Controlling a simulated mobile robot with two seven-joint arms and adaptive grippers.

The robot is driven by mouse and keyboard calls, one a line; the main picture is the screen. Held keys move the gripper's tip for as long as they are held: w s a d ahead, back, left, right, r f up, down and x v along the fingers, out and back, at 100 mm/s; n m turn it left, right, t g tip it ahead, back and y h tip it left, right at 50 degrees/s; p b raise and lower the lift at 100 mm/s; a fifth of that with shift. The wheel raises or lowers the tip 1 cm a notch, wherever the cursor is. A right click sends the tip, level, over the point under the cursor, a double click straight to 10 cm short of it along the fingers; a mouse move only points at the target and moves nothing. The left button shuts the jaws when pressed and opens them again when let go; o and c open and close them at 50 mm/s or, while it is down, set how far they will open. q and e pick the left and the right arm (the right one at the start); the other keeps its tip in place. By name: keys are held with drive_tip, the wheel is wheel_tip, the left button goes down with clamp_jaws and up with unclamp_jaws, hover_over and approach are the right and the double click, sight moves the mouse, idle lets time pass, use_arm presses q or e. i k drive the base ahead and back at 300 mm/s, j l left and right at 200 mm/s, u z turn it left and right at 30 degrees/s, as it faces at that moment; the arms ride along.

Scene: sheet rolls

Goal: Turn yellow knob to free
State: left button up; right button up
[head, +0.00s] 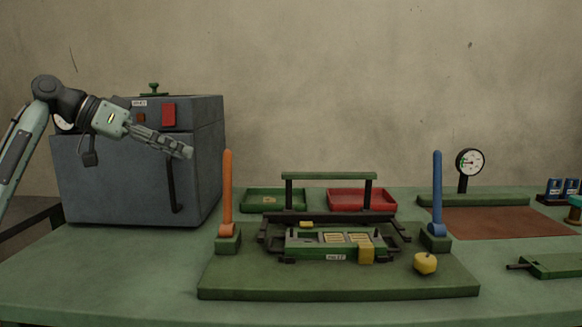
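The yellow knob (425,263) is a small rounded piece at the right front of the green base plate (340,287), below the blue lever. Its exact turn position is too small to read. My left gripper (188,152) is in the air at the left, in front of the grey box and far from the knob. I see its fingers from the side, close together in the picture, and nothing shows in them. I cannot tell if they are open or shut. My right gripper is not in view.
An orange lever (227,190) and a blue lever (437,190) stand upright on the plate. Between them is a fixture with a dark green handle bar (329,176) and a yellow block (366,253). A grey box (130,185), green tray (257,201), red tray (361,199) and dial gauge (470,163) stand behind.

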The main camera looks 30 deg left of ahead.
sight(426, 264)
drive_tip(key=k, duration=1)
